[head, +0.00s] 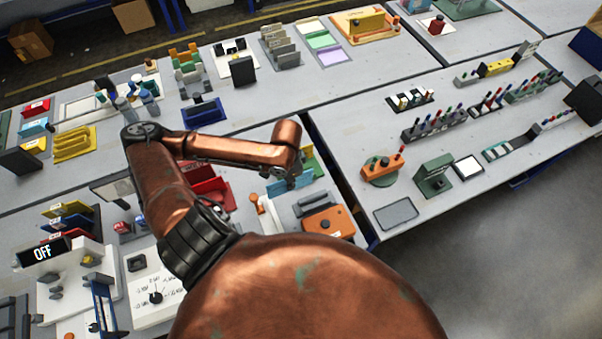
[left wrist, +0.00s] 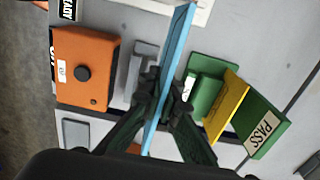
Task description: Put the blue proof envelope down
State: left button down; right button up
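The blue proof envelope (left wrist: 174,60) is a thin light-blue sheet seen edge-on in the left wrist view. It stands upright between the fingers of my left gripper (left wrist: 164,98), which are shut on it. In the head view the left gripper (head: 282,173) is at the end of the copper arm, mostly hidden by it. A bit of the blue envelope (head: 276,188) shows below the wrist there. I cannot tell whether its lower edge touches anything. My right gripper does not show in either view.
An orange box with a black knob (left wrist: 82,74) and a grey stand (left wrist: 140,72) lie left of the envelope in the wrist view. A green holder (left wrist: 208,72), a yellow plate (left wrist: 226,108) and a green PASS block (left wrist: 262,128) lie right. A red tray (head: 212,190) is close by.

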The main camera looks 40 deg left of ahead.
pick_arm(q)
jog(key=w+a+f, duration=0.1)
jog(key=w+f, duration=0.1)
jog(key=w, duration=0.1)
jog(key=w+a+f, duration=0.2)
jog(key=w+f, duration=0.1)
jog(key=w, duration=0.1)
jog(key=w+a+f, duration=0.1)
jog(key=w+f, duration=0.2)
jog(key=w, duration=0.1)
jog(key=shift+w+a+f+b, duration=0.2)
jog(key=shift+a+f+b, duration=0.1)
jog(key=shift+a, duration=0.1)
jog(key=shift+w+a+f, duration=0.25)
jog(key=shift+w+f, duration=0.2)
jog(key=shift+f, duration=1.65)
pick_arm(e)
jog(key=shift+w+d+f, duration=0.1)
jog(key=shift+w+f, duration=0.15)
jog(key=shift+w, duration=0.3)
pick_arm(q)
jog(key=shift+f, duration=0.15)
jog(key=c, duration=2.4)
grip_release()
jog(key=shift+o, duration=1.2)
